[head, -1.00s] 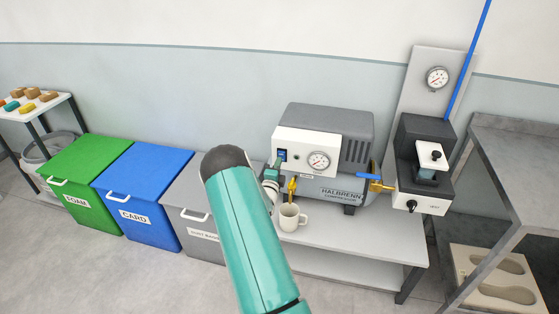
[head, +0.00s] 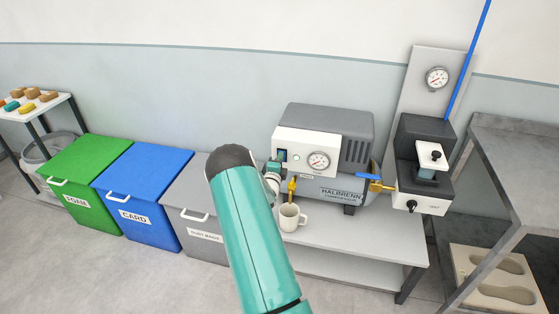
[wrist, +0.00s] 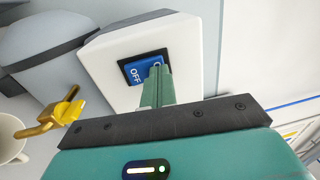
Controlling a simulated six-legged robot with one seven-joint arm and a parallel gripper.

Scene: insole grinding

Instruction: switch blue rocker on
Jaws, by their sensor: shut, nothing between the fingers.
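The blue rocker (wrist: 136,72) sits in a black frame on the white front panel of the compressor (head: 342,172). In the wrist view its left part shows the word OFF, and its right part is partly covered by my fingertips. My gripper (wrist: 158,72) is shut with its green fingers together and empty. The fingertips are at the rocker's right part; I cannot tell whether they press on it. In the head view my gripper (head: 281,158) covers most of the rocker.
A gauge (head: 318,162) is on the panel right of the switch. A white mug (head: 289,218) stands below a brass valve (head: 291,188). A vent unit (head: 422,165) stands to the right. Lidded bins, one blue (head: 141,182), stand on the left.

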